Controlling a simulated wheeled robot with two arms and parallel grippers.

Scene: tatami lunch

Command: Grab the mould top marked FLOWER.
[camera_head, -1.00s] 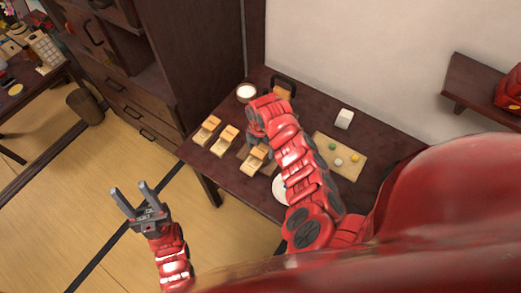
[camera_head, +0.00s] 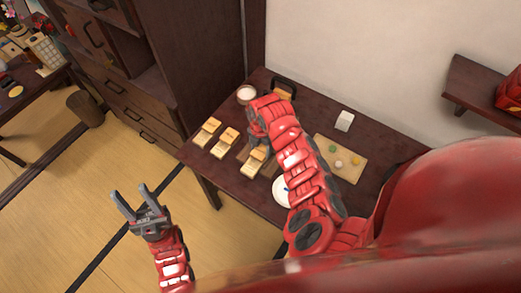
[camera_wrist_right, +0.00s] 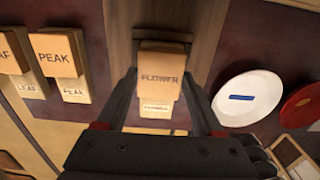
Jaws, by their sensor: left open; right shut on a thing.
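The mould top marked FLOWER (camera_wrist_right: 161,72) is a pale wooden block between the fingers of my right gripper (camera_wrist_right: 165,88) in the right wrist view. My right gripper is shut on it. A lower wooden piece with small lettering (camera_wrist_right: 157,107) shows just below it; the gap between the two is hard to judge. In the head view my right arm partly covers this mould (camera_head: 254,162). The mould top marked PEAK (camera_wrist_right: 55,55) and another ending in AF (camera_wrist_right: 10,52) lie to the left. My left gripper (camera_head: 131,207) is open and empty, over the floor beside the table.
A white plate with a blue mark (camera_wrist_right: 247,98) lies right of the FLOWER mould, with a red round item (camera_wrist_right: 302,108) beyond. A board with small coloured balls (camera_head: 350,169), a white block (camera_head: 344,120) and a white-filled bowl (camera_head: 247,93) stand on the dark table (camera_head: 305,105).

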